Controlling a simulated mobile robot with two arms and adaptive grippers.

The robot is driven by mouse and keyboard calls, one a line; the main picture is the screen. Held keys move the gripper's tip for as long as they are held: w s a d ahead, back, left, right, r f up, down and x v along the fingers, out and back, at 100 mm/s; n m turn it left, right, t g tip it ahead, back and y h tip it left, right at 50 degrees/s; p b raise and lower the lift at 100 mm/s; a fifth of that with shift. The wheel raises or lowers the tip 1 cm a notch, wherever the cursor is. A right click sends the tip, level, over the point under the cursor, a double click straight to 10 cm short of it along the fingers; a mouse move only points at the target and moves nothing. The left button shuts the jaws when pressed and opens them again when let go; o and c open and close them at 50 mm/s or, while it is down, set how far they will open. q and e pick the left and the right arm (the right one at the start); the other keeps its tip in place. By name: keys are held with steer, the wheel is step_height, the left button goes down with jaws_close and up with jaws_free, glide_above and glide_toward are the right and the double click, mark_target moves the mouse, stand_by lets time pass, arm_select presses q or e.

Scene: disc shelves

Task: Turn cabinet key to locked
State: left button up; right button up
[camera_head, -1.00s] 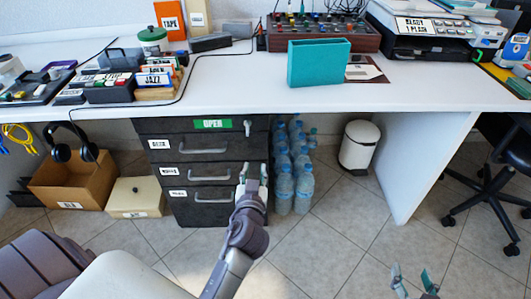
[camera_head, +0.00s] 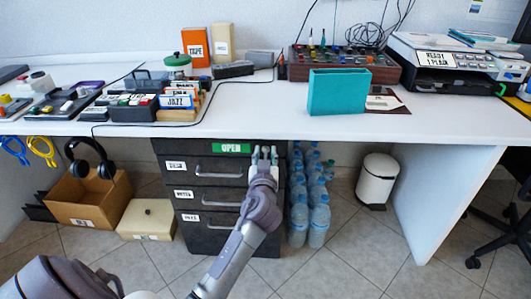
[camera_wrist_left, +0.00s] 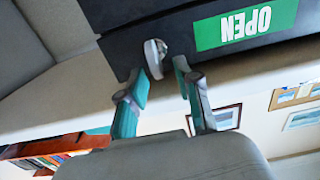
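The dark drawer cabinet (camera_head: 228,222) stands under the desk, with a green OPEN label (camera_head: 231,148) at its top. My left gripper (camera_head: 265,153) is at the cabinet's upper right corner, just right of the label. In the left wrist view, the silver key (camera_wrist_left: 153,58) sticks out of the cabinet front (camera_wrist_left: 118,42) near the label (camera_wrist_left: 245,25), which appears upside down. My left gripper (camera_wrist_left: 159,80) is open there, its teal-tipped fingers on either side of the key's line, and no clear contact shows. In the head view the gripper hides the key. My right gripper is out of view.
Several water bottles (camera_head: 309,215) stand right of the cabinet, then a white bin (camera_head: 377,181). A cardboard box (camera_head: 87,200) and a cream box (camera_head: 147,217) are on its left. The white desktop (camera_head: 250,115) overhangs the cabinet close above my gripper.

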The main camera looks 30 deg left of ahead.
arm_select(q)
steer(key=shift+w+a, duration=0.3)
steer(key=shift+w, duration=0.25)
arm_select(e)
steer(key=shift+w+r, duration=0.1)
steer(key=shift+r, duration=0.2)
arm_select(q)
jaws_close()
